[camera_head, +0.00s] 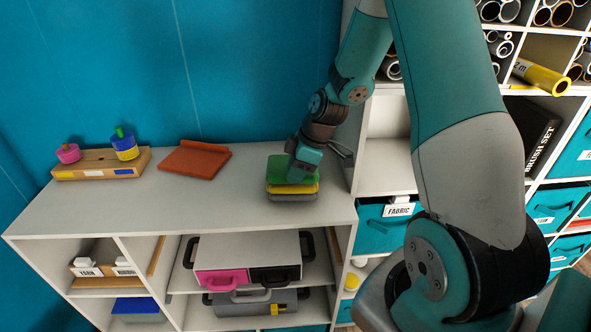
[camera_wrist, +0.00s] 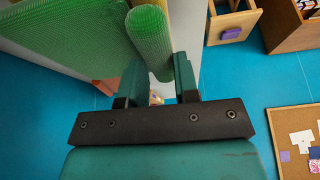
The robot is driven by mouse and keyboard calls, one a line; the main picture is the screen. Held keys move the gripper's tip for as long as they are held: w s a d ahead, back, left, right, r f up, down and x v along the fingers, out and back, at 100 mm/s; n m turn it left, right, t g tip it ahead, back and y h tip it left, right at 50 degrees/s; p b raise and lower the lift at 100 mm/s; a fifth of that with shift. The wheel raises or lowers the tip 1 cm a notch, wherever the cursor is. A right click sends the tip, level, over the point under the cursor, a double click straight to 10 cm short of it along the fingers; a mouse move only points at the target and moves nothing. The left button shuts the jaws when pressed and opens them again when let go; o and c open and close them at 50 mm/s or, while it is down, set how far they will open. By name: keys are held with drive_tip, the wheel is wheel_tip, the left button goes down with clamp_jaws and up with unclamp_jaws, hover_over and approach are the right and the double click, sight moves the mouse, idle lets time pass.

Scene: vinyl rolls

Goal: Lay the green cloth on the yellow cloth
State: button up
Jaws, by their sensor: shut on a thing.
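The green cloth (camera_head: 277,167) is at the top of a small stack on the white shelf unit's top, in the head view. The yellow cloth (camera_head: 291,188) shows directly below it, with a grey piece (camera_head: 292,197) under that. My gripper (camera_head: 303,172) is at the right side of the stack and shut on the green cloth. In the wrist view the green cloth (camera_wrist: 75,35) has a mesh texture, and its rounded fold lies between the fingers of my gripper (camera_wrist: 159,75). I cannot tell whether the green cloth rests fully on the yellow one.
A red-brown flat piece (camera_head: 195,160) lies left of the stack. A wooden stand (camera_head: 102,165) with pink, blue and yellow spools is at the far left. The shelf top's front is clear. A tall shelf with blue fabric bins (camera_head: 385,230) stands close on the right.

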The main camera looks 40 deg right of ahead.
drive_tip(key=shift+f+b, duration=0.45)
drive_tip(key=shift+f, duration=0.05)
drive_tip(key=o, duration=1)
drive_tip(key=shift+r, duration=0.15)
drive_tip(key=b+v, duration=0.2)
drive_tip(key=v, duration=1.5)
drive_tip(key=s+a+r+m+g, duration=0.1)
drive_tip(key=s+a, duration=0.1)
drive_tip(key=a, duration=0.7)
drive_tip(key=s+a, duration=0.3)
drive_tip(key=a, duration=0.5)
drive_tip(key=s+a, duration=0.3)
drive_tip(key=s, duration=0.1)
drive_tip(key=s+a+m+g, duration=0.1)
drive_tip(key=s+a, duration=0.3)
drive_tip(key=s+a+f+m, duration=0.1)
drive_tip(key=s+a, duration=0.2)
drive_tip(key=s, duration=0.1)
drive_tip(key=shift+a+g+y, duration=0.15)
drive_tip(key=shift+g+y, duration=0.15)
